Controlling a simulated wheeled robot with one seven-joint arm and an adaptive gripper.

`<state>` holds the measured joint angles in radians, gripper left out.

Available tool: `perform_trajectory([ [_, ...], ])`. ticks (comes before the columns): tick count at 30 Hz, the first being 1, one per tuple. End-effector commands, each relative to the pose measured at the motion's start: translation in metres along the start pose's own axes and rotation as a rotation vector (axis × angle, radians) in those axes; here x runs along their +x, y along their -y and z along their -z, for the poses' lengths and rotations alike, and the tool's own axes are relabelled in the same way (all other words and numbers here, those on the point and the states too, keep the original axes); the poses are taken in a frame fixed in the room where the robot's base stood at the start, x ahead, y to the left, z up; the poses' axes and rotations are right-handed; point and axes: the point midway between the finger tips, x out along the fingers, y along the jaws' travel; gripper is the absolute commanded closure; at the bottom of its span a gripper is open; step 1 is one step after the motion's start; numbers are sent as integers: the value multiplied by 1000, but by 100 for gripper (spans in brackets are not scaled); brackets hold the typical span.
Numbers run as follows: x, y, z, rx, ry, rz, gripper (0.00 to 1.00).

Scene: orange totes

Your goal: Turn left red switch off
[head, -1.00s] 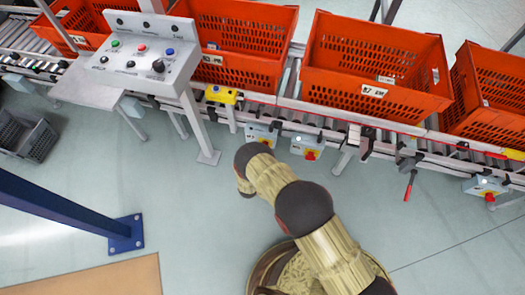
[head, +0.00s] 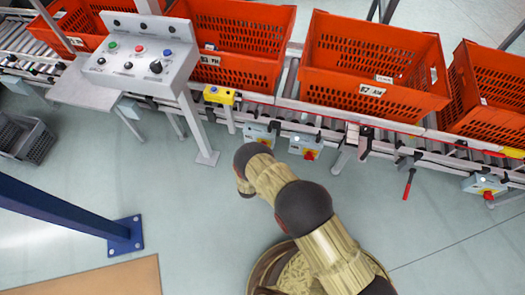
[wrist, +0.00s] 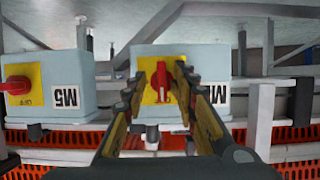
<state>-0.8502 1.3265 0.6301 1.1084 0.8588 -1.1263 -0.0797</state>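The left box (head: 257,132) is just above my arm's end, and the right box (head: 303,146) has a red switch (head: 309,154) on a yellow plate. The wrist view looks upside down. In it, a box (wrist: 205,66) with a red switch (wrist: 161,82) on a yellow plate is straight ahead. My gripper (wrist: 160,72) is open, its two fingers on either side of that red switch; contact is unclear. Another box (wrist: 70,67) with a red switch (wrist: 17,86) is at left. My arm hides my gripper in the head view.
Orange totes (head: 368,75) stand on the roller conveyor above the boxes. A grey control panel (head: 140,50) on a post stands at left, with a yellow device (head: 219,95) beside it. A blue column (head: 70,215) stands at lower left. Open floor lies at lower right.

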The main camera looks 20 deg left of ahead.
Motion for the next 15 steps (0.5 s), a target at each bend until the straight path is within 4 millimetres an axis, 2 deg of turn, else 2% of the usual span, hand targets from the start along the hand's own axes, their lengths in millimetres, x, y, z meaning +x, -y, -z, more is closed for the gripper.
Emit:
perform_trajectory([
  [8, -3, 1, 0, -1, 0, 2, 73],
  [11, -12, 2, 0, -2, 0, 3, 73],
  [15, -36, 3, 1, -3, 0, 5, 73],
])
